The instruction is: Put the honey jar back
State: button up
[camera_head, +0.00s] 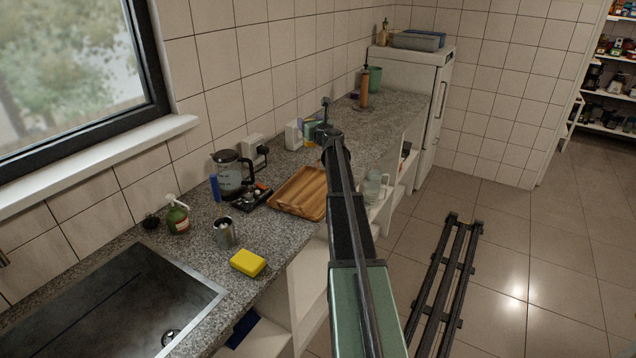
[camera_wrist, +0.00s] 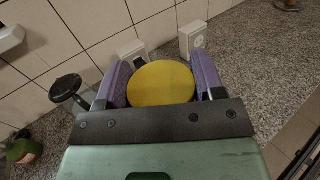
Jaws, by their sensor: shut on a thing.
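My gripper (camera_wrist: 160,85) has its two purple fingers closed on the sides of a round yellow-topped thing (camera_wrist: 161,82), which I take to be the honey jar seen from above. Its body is hidden below the yellow top. In the head view my arm reaches out over the far part of the counter, and its end is too small and covered to make out the jar or the fingers. The granite counter (camera_wrist: 258,50) shows beyond the gripper in the wrist view. I cannot tell whether the jar touches the counter.
A wooden tray (camera_head: 299,193), a glass coffee pot (camera_head: 231,175), a metal cup (camera_head: 224,233), a yellow sponge (camera_head: 247,263) and a green spray bottle (camera_head: 177,215) stand on the nearer counter. A brown bottle-like thing (camera_head: 364,88) stands farther back. Stocked shelves (camera_head: 610,85) are at far right.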

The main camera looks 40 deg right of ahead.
notch_tip(320, 180, down, 20)
jog(key=b, duration=1.9)
jog(key=shift+a+f, duration=0.1)
jog(key=shift+r, duration=0.2)
jog(key=shift+c, duration=1.3)
jog(key=shift+f, duration=0.1)
jog(key=o, duration=1.6)
jog(key=shift+o, duration=0.2)
jog(key=shift+r, duration=0.3)
jog(key=v, duration=1.2)
jog(key=shift+f, duration=0.1)
